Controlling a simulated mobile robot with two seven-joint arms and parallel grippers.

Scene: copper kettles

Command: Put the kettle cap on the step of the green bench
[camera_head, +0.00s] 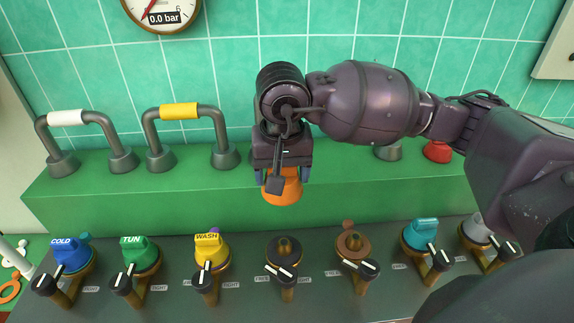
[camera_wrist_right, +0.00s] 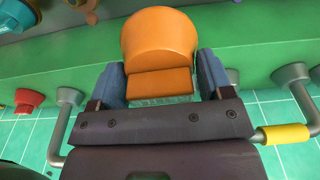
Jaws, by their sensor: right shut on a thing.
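An orange kettle cap (camera_head: 283,188) is held in my right gripper (camera_head: 284,174), whose arm comes in from the right. The gripper is shut on it; in the right wrist view the cap (camera_wrist_right: 160,42) sits between the two blue fingers (camera_wrist_right: 162,85). The green bench (camera_head: 110,203) runs along the tiled wall, with a flat top and a front face. The cap appears in front of the bench's upper edge; I cannot tell whether it touches the bench. My left gripper is not in view.
A white-banded pipe (camera_head: 67,118) and a yellow-banded pipe (camera_head: 178,111) rise from the bench top at left. A red cap-like piece (camera_head: 437,152) is at right, partly behind my arm. A grey panel with several valves and labelled caps, including WASH (camera_head: 211,250), lies in front.

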